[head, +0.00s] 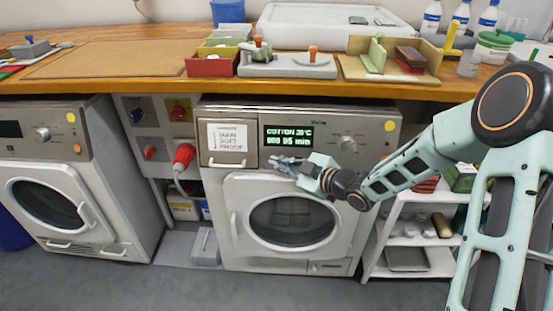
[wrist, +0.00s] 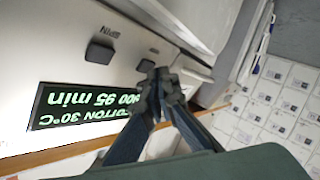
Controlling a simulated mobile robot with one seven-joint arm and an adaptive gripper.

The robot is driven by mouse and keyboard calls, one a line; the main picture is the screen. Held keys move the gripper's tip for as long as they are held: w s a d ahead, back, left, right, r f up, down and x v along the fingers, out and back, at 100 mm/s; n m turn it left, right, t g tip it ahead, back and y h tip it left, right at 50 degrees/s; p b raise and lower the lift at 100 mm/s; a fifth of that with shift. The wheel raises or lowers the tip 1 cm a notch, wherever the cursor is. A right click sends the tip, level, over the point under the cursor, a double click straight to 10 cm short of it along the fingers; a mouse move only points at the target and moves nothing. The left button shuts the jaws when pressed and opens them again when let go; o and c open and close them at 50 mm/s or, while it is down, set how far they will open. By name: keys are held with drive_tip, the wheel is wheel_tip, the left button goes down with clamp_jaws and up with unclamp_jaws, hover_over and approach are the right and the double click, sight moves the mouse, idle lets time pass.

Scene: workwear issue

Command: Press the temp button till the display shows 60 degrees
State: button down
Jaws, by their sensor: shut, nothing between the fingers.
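The washing machine (head: 218,183) stands under the wooden counter, with a dark display (head: 288,136) on its panel. The wrist view shows this display (wrist: 80,105) upside down, reading COTTON 30°C, 800, 95 min in green. Two dark buttons sit beside it there: one (wrist: 99,51) by a label reading SPIN, the other (wrist: 146,65) near my fingertips, its label too small to read. My gripper (head: 276,163) is shut and empty, just below the display in the head view. In the wrist view its tips (wrist: 161,84) are close to the second button; I cannot tell whether they touch it.
A dial (head: 347,143) is right of the display, and a white card (head: 228,136) is on the drawer at left. A second machine (head: 62,185) stands at left. A white shelf rack (head: 405,240) is at right. The counter (head: 130,85) above holds trays and bottles.

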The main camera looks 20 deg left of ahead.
drive_tip(key=shift+s+d+r, duration=0.1)
drive_tip(key=shift+s+r, duration=0.05)
drive_tip(key=shift+s, duration=0.2)
drive_tip(key=shift+s+d+r, duration=0.2)
drive_tip(key=shift+s+r, duration=0.05)
drive_tip(key=shift+s, duration=0.55)
drive_tip(key=shift+s+d+r, duration=0.15)
drive_tip(key=shift+s+r, duration=0.1)
drive_tip(key=shift+s, duration=0.5)
drive_tip(key=shift+s+d+r, duration=0.2)
drive_tip(key=shift+s+r, duration=0.05)
drive_tip(key=shift+s, duration=0.55)
drive_tip(key=shift+f, duration=0.1)
idle(1.2)
